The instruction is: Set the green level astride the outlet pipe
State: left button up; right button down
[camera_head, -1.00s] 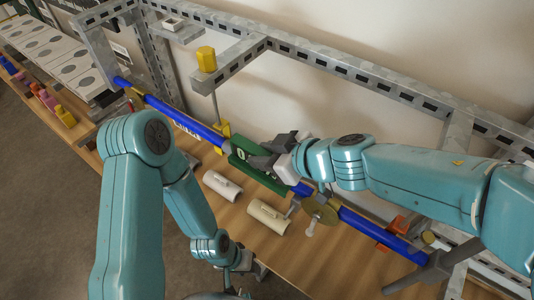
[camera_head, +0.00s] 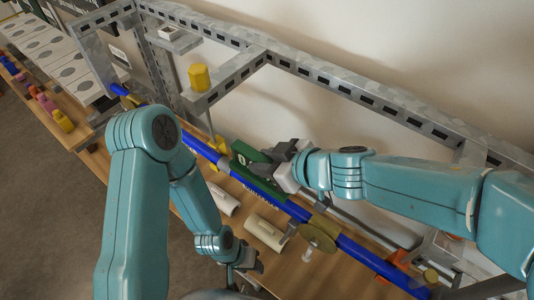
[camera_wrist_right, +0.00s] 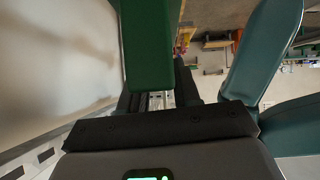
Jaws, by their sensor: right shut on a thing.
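The green level (camera_head: 249,152) is in my right gripper (camera_head: 283,160), at the middle of the long blue pipe (camera_head: 355,252). Part of it overlaps the pipe in the head view; I cannot tell whether it touches the pipe or sits astride it. In the right wrist view the level (camera_wrist_right: 150,45) stands out from between the jaws (camera_wrist_right: 155,100). My right gripper is shut on it. My left gripper (camera_head: 250,263) is low in the head view, in front of the bench and away from the level; its jaws are too small to read.
Two cream fittings (camera_head: 264,232) lie on the wooden bench (camera_head: 328,275) in front of the pipe. A round brass-coloured disc (camera_head: 318,233) stands at the pipe, right of the level. A grey slotted frame (camera_head: 350,82) with a yellow knob (camera_head: 199,77) rises behind.

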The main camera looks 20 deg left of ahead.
pick_arm(q)
jog(key=shift+b+x, duration=1.1)
jog(key=shift+b, duration=0.1)
pick_arm(e)
jog(key=shift+s+d+f, duration=0.1)
jog(key=shift+d+f, duration=0.05)
jog(key=shift+f, duration=0.4)
jog(key=shift+s+d+f, duration=0.1)
jog(key=shift+d+f, duration=0.05)
jog(key=shift+f, duration=0.35)
pick_arm(q)
jog(key=shift+s+a+f+b, duration=0.1)
jog(key=shift+a+f+b, duration=0.05)
jog(key=shift+f+b, duration=0.2)
jog(key=shift+s+a+f+b, duration=0.15)
jog(key=shift+a+f+b, duration=0.05)
jog(key=shift+f, duration=0.15)
pick_arm(e)
jog(key=shift+w+a+f, duration=0.15)
jog(key=shift+a+f, duration=0.1)
jog(key=shift+f, duration=0.55)
pick_arm(q)
jog(key=shift+d+f, duration=0.1)
jog(key=shift+f, duration=0.05)
pick_arm(e)
jog(key=shift+d+f, duration=0.2)
jog(key=shift+f, duration=0.05)
jog(key=shift+a, duration=0.15)
jog(key=c, duration=0.7)
grip_release()
